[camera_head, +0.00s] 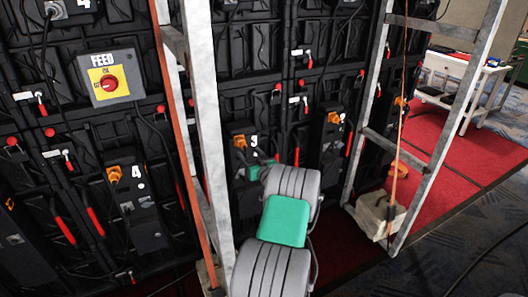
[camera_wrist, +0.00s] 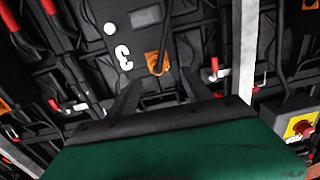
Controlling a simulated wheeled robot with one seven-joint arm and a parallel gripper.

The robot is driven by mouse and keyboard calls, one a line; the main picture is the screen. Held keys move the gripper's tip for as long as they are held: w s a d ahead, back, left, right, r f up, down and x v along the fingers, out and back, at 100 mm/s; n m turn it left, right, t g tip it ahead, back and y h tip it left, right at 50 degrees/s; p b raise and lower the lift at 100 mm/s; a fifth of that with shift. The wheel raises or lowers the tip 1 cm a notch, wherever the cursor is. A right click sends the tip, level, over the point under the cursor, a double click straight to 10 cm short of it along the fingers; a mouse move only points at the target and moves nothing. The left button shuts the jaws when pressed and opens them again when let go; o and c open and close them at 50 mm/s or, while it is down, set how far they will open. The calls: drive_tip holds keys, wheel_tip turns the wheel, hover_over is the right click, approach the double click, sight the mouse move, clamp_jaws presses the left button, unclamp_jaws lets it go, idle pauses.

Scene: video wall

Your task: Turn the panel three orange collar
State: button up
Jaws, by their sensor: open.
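The panel three orange collar (camera_head: 240,141) shows in the head view on a black box marked 3, left of the white numeral. In the wrist view, where the numeral looks upside down, the orange collar (camera_wrist: 152,62) has a dark cable looping over it. My gripper (camera_wrist: 158,84) is open, its two dark fingers apart and empty, pointing toward the box. The collar appears beyond the fingertips, roughly between their lines; I see no contact. In the head view my grey and green arm reaches up to just below the collar and hides most of the gripper.
A pale metal upright (camera_head: 208,130) stands just left of my arm. A second ladder-like frame (camera_head: 425,130) with a weight block (camera_head: 380,215) stands at right. Panel four's orange collar (camera_head: 114,174) and a yellow FEED switch (camera_head: 108,84) are at left. Red carpet lies open at right.

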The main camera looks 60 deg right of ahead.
sight(245, 147)
drive_tip(key=shift+w+d+f, duration=0.1)
drive_tip(key=shift+w+d, duration=0.1)
drive_tip(key=shift+w, duration=0.05)
drive_tip(key=x, duration=0.7)
drive_tip(key=shift+d, duration=0.1)
drive_tip(key=shift+c, duration=0.5)
drive_tip(key=shift+s, duration=0.1)
clamp_jaws()
